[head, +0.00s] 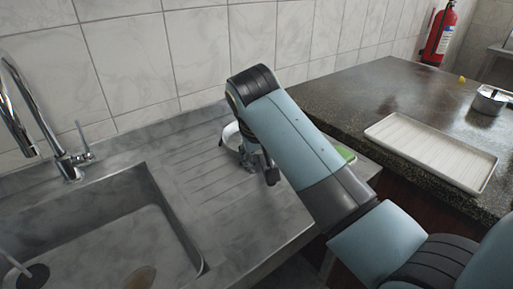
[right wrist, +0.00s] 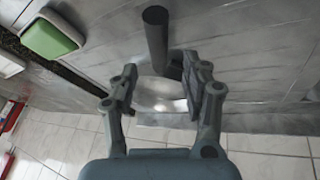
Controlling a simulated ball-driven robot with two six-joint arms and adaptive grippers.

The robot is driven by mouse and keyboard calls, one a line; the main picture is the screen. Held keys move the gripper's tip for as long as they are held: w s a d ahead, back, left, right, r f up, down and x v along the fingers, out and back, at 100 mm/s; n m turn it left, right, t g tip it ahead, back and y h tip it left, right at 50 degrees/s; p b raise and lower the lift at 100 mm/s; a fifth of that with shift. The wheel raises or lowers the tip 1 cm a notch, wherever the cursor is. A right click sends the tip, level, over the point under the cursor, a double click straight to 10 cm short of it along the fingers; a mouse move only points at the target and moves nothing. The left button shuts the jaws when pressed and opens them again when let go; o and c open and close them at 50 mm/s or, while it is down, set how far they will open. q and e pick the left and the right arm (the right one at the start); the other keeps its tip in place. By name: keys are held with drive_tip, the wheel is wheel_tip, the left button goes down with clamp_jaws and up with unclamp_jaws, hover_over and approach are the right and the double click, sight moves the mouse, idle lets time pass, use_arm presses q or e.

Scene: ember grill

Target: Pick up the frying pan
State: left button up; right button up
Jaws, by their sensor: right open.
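The frying pan is mostly hidden behind my right arm in the head view; only a pale curved rim (head: 230,134) shows on the ribbed draining board. In the right wrist view its pale, shiny bowl (right wrist: 160,92) lies between and beyond my fingers, with a dark round bar that looks like its handle (right wrist: 155,38) rising at the top. My right gripper (head: 262,172) is low over the draining board beside the pan. In the wrist view the right gripper (right wrist: 158,92) is open, its fingers apart, with nothing clamped. I cannot tell whether they touch the pan. My left gripper is out of view.
A sink (head: 110,245) with a tap (head: 62,150) is at the left. A green-topped item (head: 346,154) lies right of my arm and shows in the wrist view (right wrist: 48,40). The dark counter holds a white tray (head: 440,150) and a metal pot (head: 490,99). A tiled wall stands behind.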

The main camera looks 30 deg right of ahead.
sight(265, 164)
drive_tip(key=x, duration=0.5)
drive_tip(key=shift+s+f, duration=0.15)
clamp_jaws()
